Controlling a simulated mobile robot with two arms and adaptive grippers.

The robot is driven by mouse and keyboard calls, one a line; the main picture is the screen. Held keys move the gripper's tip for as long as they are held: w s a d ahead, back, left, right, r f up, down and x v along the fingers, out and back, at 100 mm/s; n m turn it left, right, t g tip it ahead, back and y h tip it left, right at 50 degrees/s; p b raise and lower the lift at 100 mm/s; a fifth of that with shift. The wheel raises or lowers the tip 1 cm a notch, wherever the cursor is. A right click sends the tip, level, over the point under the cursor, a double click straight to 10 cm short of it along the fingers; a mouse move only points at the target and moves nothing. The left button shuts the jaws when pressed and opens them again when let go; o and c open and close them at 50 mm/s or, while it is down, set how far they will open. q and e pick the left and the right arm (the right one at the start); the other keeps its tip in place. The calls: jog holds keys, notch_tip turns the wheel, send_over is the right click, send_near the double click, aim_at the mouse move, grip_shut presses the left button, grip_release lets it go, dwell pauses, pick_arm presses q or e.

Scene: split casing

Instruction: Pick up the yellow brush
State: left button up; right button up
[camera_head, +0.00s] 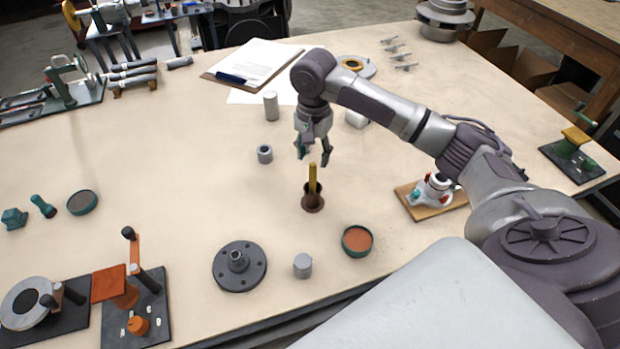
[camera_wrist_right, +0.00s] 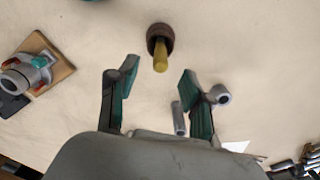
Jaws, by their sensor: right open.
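In the right wrist view the yellow brush (camera_wrist_right: 160,62) points toward the camera from the brown cup (camera_wrist_right: 154,33), ahead of and between the fingertips. My right gripper (camera_head: 313,158) is open and empty, just above and apart from the brush in the head view. Its two green-padded fingers are spread in the right wrist view (camera_wrist_right: 156,75). My left gripper is not in view.
A grey cylinder (camera_head: 303,265), a flanged disc (camera_head: 240,265) and a round dish of orange-brown material (camera_head: 357,240) lie in front of the cup. A small hollow cylinder (camera_head: 265,154) stands to its left. A wooden board with a device (camera_head: 449,203) lies right.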

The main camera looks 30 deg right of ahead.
aim_at(313, 164)
notch_tip(313, 164, down, 4)
jog(key=shift+s+f, duration=0.1)
jog(key=shift+f, duration=0.2)
notch_tip(313, 164, down, 3)
jog(key=shift+r+p, duration=0.1)
jog(key=shift+p, duration=0.65)
notch_tip(313, 164, down, 2)
jog(key=shift+d+f, duration=0.1)
jog(key=shift+f, duration=0.15)
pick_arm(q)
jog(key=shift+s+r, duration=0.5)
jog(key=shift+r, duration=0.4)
pick_arm(e)
jog(key=shift+w, duration=0.2)
grip_shut()
